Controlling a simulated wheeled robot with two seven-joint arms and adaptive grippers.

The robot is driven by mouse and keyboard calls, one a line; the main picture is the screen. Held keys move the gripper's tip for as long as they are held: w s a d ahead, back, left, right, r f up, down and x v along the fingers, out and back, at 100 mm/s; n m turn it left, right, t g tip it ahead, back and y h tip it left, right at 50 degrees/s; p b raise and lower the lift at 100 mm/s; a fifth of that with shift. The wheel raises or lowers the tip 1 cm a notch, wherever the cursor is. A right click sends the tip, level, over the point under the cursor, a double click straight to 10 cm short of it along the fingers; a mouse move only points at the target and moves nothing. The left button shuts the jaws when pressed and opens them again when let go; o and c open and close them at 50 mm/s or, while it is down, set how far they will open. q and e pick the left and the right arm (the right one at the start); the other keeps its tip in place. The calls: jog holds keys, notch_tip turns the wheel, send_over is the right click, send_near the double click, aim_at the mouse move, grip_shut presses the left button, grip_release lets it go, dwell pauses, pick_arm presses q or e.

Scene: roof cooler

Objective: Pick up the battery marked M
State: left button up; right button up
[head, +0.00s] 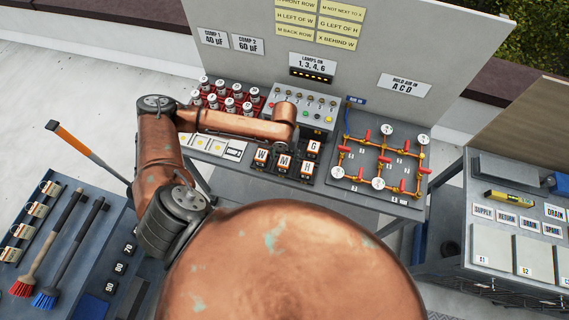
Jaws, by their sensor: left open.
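The battery marked M (284,163) stands upright on the bench, an orange and black block with a white label. It is in the front row between the battery marked W (262,157) and the battery marked H (306,168). The battery marked G (313,148) stands behind H. My left arm reaches in from the left, and my left gripper (292,147) points down just behind M. The gripper is open; its fingers are small and dark and partly hidden by my wrist. I see no contact with M. My right gripper is out of view.
Valve piping (382,160) stands right of the batteries. Red-racked canisters (228,102) and a lamp panel (318,104) are behind. Note cards (320,20) hang on the back board. A side bench (510,245) stands right; brushes (48,245) lie left.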

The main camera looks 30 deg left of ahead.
aim_at(284, 160)
pick_arm(q)
notch_tip(284, 160, down, 4)
jog(key=shift+f, duration=0.15)
jog(key=c, duration=1.5)
grip_shut()
